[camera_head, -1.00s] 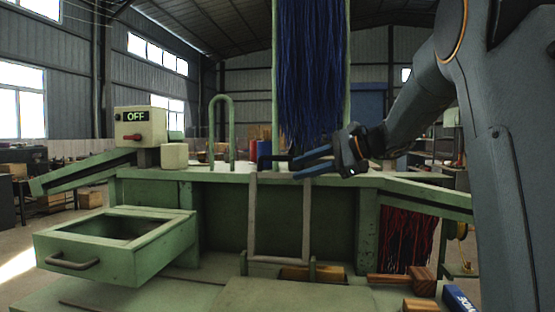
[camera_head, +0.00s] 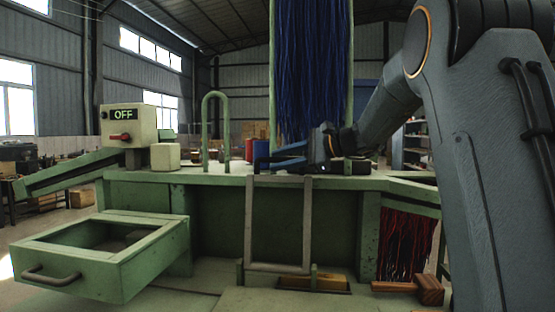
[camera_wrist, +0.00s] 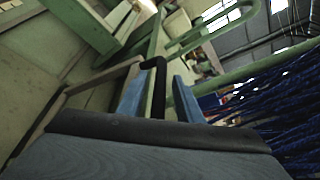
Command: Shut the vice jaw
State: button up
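My gripper (camera_head: 283,157) reaches in from the right over the back edge of the green bench, below the hanging blue bristles. Its two blue fingers show apart in the wrist view (camera_wrist: 158,98). A black bent bar (camera_wrist: 158,80), which looks like the vice jaw's handle, shows between the fingers in that view, with gaps visible on both sides. I cannot tell if a finger touches it. The vice jaw itself is not clearly distinguishable.
Blue bristles (camera_head: 312,70) hang just behind the gripper. A green hoop (camera_head: 215,125) and a cream block (camera_head: 165,157) stand to the left, beside a switch box (camera_head: 128,127) reading OFF. An open drawer (camera_head: 95,258) juts out at the front left. A grey frame (camera_head: 248,225) stands below the gripper.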

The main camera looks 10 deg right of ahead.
jog(key=shift+w+a+f, duration=0.2)
jog(key=shift+w+a, duration=0.2)
jog(key=shift+a, duration=0.1)
grip_shut()
jog(key=shift+s, duration=0.1)
